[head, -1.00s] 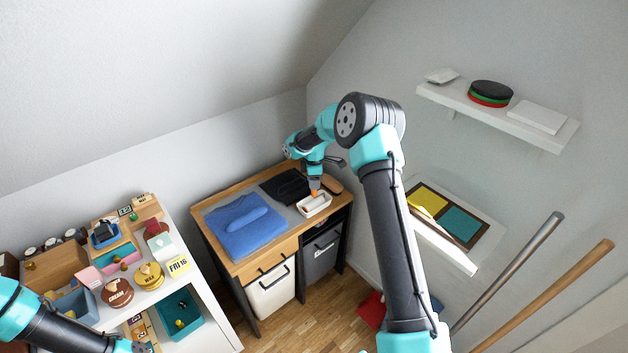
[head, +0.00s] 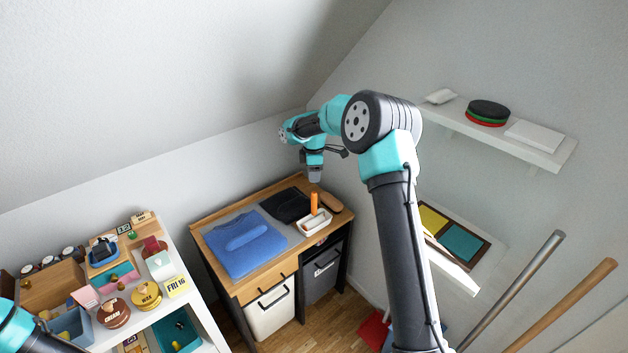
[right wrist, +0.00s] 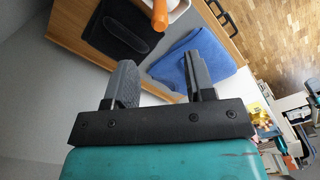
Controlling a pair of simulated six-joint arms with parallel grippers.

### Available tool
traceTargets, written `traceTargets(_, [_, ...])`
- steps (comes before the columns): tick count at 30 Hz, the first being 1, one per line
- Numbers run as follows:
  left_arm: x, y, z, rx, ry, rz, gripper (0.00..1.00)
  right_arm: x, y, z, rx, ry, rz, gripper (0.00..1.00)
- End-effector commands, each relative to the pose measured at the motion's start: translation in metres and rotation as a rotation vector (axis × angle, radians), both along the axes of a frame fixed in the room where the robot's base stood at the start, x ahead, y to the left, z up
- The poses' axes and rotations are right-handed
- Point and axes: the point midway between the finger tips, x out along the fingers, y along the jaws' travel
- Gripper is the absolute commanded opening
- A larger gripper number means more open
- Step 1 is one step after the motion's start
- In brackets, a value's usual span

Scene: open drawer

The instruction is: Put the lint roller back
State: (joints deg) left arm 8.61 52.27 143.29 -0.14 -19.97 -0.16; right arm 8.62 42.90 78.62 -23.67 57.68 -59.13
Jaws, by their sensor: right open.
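The lint roller's orange handle (head: 314,203) stands up from the small white tray (head: 303,228) at the right end of the wooden table; its lower end is hidden by the tray. My right gripper (head: 316,178) is just above the handle, pointing down, open and empty. In the right wrist view its two fingers (right wrist: 160,84) are spread with nothing between them. There the orange handle (right wrist: 160,14) is at the top, beyond the fingertips and apart from them, with part of the white tray (right wrist: 177,9) beside it. My left gripper is out of view.
A folded blue garment (head: 240,252) and a folded black one (head: 290,204) lie on the table, left of the tray. A brown brush-like object (head: 331,202) lies behind the tray. A crowded white shelf (head: 196,318) stands at left; a wall shelf (head: 470,130) hangs at right.

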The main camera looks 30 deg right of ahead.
Motion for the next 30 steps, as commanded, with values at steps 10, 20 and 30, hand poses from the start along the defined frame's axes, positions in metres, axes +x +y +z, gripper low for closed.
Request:
traceTargets(10, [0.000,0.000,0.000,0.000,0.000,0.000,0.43,0.000,0.000,0.002,0.000,0.000,0.000,0.49])
traceTargets(20, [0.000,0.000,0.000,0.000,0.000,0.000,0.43,0.000,0.000,0.001,0.000,0.000,0.000,0.49])
traceTargets(30, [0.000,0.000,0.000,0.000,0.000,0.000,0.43,-0.027,0.046,-0.072,0.095,0.000,-0.129,0.49])
